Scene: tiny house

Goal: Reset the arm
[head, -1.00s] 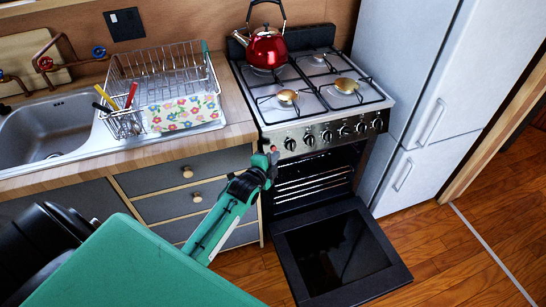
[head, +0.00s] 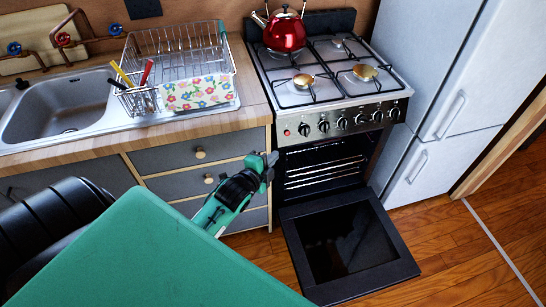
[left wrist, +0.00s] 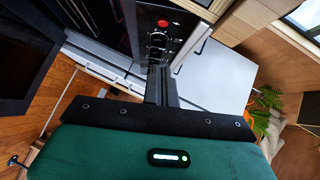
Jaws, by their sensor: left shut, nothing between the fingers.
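My left gripper (head: 270,160) is shut and empty, in front of the drawers and just left of the open oven. In the left wrist view its fingers (left wrist: 161,84) are together, with the stove's knob panel beyond them. My green left arm reaches in from the lower left of the head view. My right gripper is not in view.
The oven door (head: 345,250) hangs open and low over the wood floor. The stove (head: 330,75) carries a red kettle (head: 284,32). A dish rack (head: 180,65) stands by the sink (head: 60,105). A white fridge (head: 445,90) stands at right. Floor is free at lower right.

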